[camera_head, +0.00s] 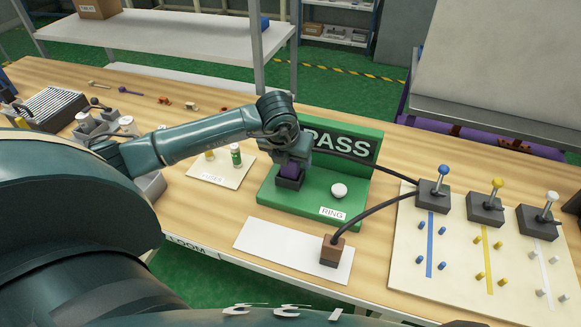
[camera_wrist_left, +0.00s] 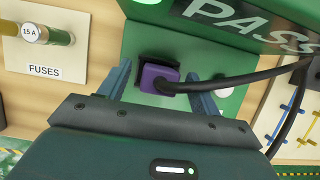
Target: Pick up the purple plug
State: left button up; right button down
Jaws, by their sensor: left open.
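The purple plug (camera_head: 290,170) sits in a dark socket (camera_head: 289,183) on the green PASS fixture (camera_head: 308,205). A black cable runs from the plug to the right. In the left wrist view the purple plug (camera_wrist_left: 160,78) lies between the two blue-grey fingers. My left gripper (camera_head: 291,158) is open above the plug, with one finger on each side; in the wrist view (camera_wrist_left: 162,88) a gap shows on both sides of the plug. The arm partly hides the plug in the head view. My right gripper is not in view.
A white button (camera_head: 339,190) stands right of the socket. A brown block (camera_head: 331,250) with a black cable stands on a white strip (camera_head: 265,242) in front. A fuses card (camera_head: 222,168) lies left. Several joystick boxes (camera_head: 485,208) stand on the right board.

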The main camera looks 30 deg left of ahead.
pick_arm(q)
jog(key=shift+f, duration=0.2)
jog(key=c, duration=1.1)
jog(key=shift+r, duration=0.15)
